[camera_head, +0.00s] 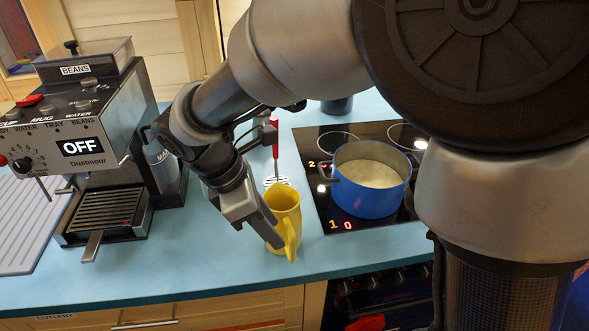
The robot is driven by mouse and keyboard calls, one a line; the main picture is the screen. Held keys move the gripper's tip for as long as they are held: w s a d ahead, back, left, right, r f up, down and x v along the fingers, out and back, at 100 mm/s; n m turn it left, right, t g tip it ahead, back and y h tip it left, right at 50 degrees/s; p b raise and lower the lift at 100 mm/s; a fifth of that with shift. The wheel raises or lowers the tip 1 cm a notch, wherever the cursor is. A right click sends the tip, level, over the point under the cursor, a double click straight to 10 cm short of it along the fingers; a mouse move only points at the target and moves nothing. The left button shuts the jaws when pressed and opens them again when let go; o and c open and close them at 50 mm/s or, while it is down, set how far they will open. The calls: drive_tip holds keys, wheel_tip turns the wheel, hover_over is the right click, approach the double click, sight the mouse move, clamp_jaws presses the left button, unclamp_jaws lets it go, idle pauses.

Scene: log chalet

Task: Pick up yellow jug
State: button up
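The yellow jug (285,206) stands upright on the blue counter, left of the hob. Its handle side faces the front and right. My gripper (272,238) reaches down from the upper left, and one finger lies across the jug's left front side. The other finger is not clearly visible, so I cannot tell whether the gripper is open or closed on the jug. Contact between finger and jug is also unclear.
A blue pot (367,200) with pale contents sits on the black hob (318,150). A red-handled utensil (275,138) is behind the jug. A coffee machine (90,140) and a grey ridged drainer (28,215) are at left. The counter (190,255) is clear left of the jug.

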drive_tip(key=shift+s+b+x, duration=0.2)
drive_tip(key=shift+b+x, duration=0.35)
drive_tip(key=shift+x, duration=4)
drive_tip(key=shift+c, duration=0.3)
clamp_jaws()
drive_tip(key=shift+r, duration=0.1)
